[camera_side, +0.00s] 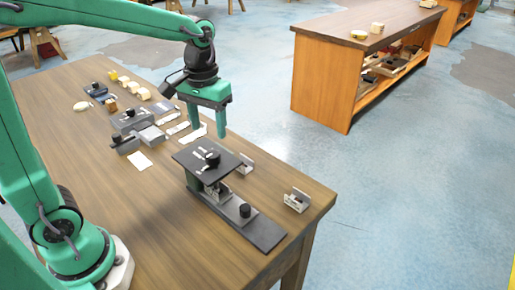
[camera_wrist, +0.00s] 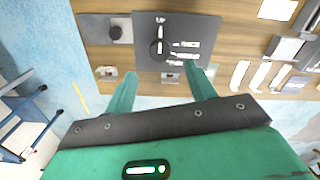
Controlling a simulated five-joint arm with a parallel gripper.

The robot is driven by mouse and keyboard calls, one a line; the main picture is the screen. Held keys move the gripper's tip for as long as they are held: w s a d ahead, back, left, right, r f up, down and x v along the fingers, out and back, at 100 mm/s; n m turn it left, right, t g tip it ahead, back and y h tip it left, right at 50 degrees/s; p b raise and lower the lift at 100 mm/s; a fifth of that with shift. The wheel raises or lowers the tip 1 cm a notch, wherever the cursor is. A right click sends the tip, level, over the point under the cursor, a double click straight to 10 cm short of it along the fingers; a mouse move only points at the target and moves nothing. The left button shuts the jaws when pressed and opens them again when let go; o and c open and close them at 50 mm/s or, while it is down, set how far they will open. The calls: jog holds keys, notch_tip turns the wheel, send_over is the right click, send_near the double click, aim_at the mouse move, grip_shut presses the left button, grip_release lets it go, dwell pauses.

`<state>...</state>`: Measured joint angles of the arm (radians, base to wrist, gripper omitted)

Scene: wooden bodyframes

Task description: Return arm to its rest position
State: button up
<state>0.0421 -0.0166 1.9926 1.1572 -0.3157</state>
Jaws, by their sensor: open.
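My gripper (camera_side: 207,122) is open and empty, its two green fingers pointing down above the wooden table (camera_side: 125,212). In the wrist view its fingers (camera_wrist: 160,92) are spread apart with nothing between them. In the side view it hangs behind and above a dark fixture (camera_side: 197,158) with a flat black plate, a black knob and small pale pieces on top. The same plate shows in the wrist view (camera_wrist: 200,30), beyond the fingertips. I cannot tell the exact height of the fingers over the table.
Small metal brackets (camera_side: 297,200) and (camera_side: 245,164) sit near the table's right edge. A grey clamp-like fixture (camera_side: 138,137), pale flat pieces (camera_side: 140,161) and small wooden blocks (camera_side: 143,94) lie farther left. An orange-sided bench (camera_side: 325,82) stands behind, across open floor.

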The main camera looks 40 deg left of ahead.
jog(key=shift+s+a+r+t, duration=0.1)
jog(key=shift+s+r+t, duration=0.25)
jog(key=shift+s, duration=0.2)
jog(key=s+r+m+t, duration=0.1)
jog(key=s+t, duration=0.1)
jog(key=s, duration=0.3)
jog(key=s+a+r+m+t, duration=0.1)
jog(key=s+m+t, duration=0.1)
jog(key=s, duration=0.4)
jog(key=shift+s+a+t, duration=0.15)
jog(key=shift+s+t, duration=0.05)
jog(key=shift+t, duration=0.25)
